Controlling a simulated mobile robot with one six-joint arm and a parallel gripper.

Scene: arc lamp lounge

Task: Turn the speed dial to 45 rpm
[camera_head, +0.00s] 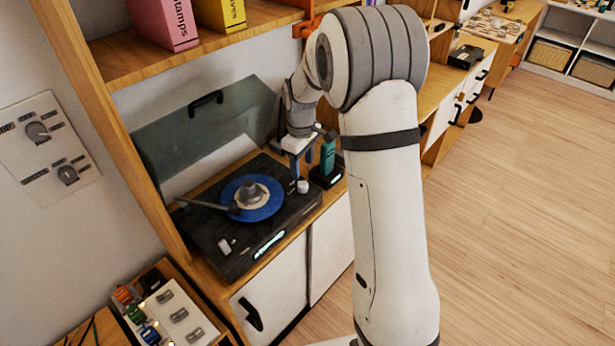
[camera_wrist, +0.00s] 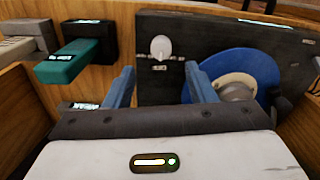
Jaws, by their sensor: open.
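A dark record player (camera_head: 225,240) with a blue record (camera_head: 262,207) on its platter sits on the wooden cabinet, its lid (camera_head: 190,125) raised. A small white dial (camera_head: 302,186) is near its right end. In the wrist view the dial (camera_wrist: 160,47) has a pale round face with a tab below, and small labels around it too small to read. My gripper (camera_head: 295,172) hangs above the dial. In the wrist view its two blue fingers (camera_wrist: 163,85) are apart with nothing between them, and the dial lies just beyond, roughly centred between them.
A teal item (camera_head: 328,158) in a black stand is close right of the dial; the wrist view shows it left of my fingers (camera_wrist: 70,62). The tonearm (camera_head: 205,205) lies on the record player's left. Books stand on the shelf above. Open floor is at right.

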